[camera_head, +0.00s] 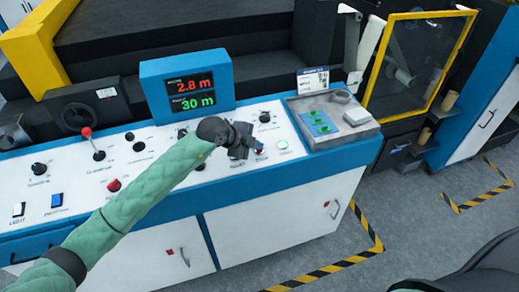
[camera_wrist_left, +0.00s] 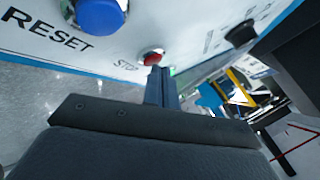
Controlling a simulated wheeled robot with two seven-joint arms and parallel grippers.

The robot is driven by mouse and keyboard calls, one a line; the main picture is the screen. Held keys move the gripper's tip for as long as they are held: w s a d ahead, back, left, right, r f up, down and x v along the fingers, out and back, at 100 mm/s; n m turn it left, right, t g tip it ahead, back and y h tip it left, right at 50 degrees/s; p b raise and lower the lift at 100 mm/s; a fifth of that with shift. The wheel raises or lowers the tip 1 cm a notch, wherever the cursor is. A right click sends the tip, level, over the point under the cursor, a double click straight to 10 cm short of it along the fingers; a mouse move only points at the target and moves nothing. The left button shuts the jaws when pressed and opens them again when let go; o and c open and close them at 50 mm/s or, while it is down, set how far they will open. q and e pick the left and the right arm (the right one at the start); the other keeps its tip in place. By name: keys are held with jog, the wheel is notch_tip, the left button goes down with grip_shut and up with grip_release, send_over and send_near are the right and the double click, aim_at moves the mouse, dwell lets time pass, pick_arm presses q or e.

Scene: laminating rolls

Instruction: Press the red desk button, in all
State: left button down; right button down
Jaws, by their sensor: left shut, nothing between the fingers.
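A red button (camera_wrist_left: 153,59) with a light ring sits on the white desk panel beside the lettering "STOP", which is partly hidden. In the left wrist view my left gripper (camera_wrist_left: 160,76) is shut and empty, with its fingertips right by this button. I cannot tell whether they touch it. In the head view the left gripper (camera_head: 240,153) is over the right part of the desk, and a small red button (camera_head: 259,151) shows just right of it. Another red button (camera_head: 113,184), mushroom-shaped, stands further left on the desk. My right gripper is out of view.
A blue RESET button (camera_wrist_left: 100,14) is left of the red one, and a lit green button (camera_head: 283,144) is to its right. Several black knobs, a red-tipped lever (camera_head: 87,133) and a display (camera_head: 189,92) surround the panel. A grey tray (camera_head: 310,106) stands at right.

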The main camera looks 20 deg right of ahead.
pick_arm(q)
jog(key=shift+f, duration=0.15)
dwell(0.4)
jog(key=shift+s+r+p, duration=0.1)
jog(key=shift+r+p, duration=0.4)
jog(key=shift+r, duration=0.35)
jog(key=r+p, duration=0.1)
jog(key=r, duration=0.1)
jog(key=s+r+p, duration=0.1)
jog(key=r+p, duration=0.1)
jog(key=shift+r, duration=0.4)
dwell(0.6)
